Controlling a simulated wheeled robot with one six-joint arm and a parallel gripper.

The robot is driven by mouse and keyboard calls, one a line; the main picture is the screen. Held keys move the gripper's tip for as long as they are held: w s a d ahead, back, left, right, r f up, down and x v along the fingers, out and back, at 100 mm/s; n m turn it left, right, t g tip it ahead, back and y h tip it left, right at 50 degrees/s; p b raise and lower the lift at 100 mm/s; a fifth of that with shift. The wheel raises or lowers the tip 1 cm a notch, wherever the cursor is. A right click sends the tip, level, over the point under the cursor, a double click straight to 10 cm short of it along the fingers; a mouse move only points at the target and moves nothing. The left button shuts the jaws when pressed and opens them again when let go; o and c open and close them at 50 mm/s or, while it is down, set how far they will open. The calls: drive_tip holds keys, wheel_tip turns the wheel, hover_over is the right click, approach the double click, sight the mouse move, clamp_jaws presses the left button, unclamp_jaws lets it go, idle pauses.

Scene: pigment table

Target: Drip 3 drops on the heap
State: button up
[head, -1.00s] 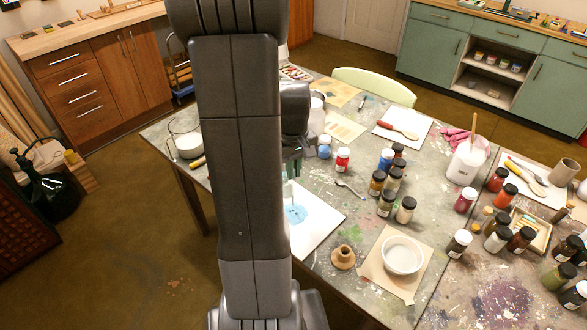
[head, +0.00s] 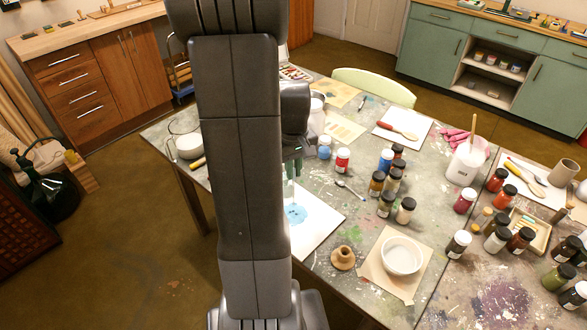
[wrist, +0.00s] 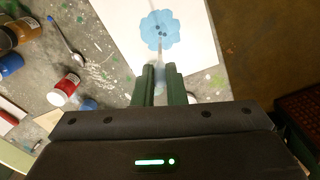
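The heap (head: 297,216) is a pale blue, scalloped mound on a white sheet (head: 318,224). In the wrist view the heap (wrist: 176,22) has a few small dark blue spots near its middle. My gripper (wrist: 158,74) has its green fingers close together around a slim, translucent dropper (wrist: 160,60). The dropper's tip points at the heap, close to the dark spots; I cannot tell the gap below it. In the head view my gripper (head: 292,168) is partly hidden behind my arm, above the sheet's far part.
A spoon (head: 350,188) lies right of the sheet. Paint jars, including a red one (head: 343,160) and a blue one (head: 324,148), stand behind it.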

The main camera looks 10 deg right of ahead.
drive_tip(key=shift+r+p, duration=1.7)
drive_tip(key=shift+r, duration=0.65)
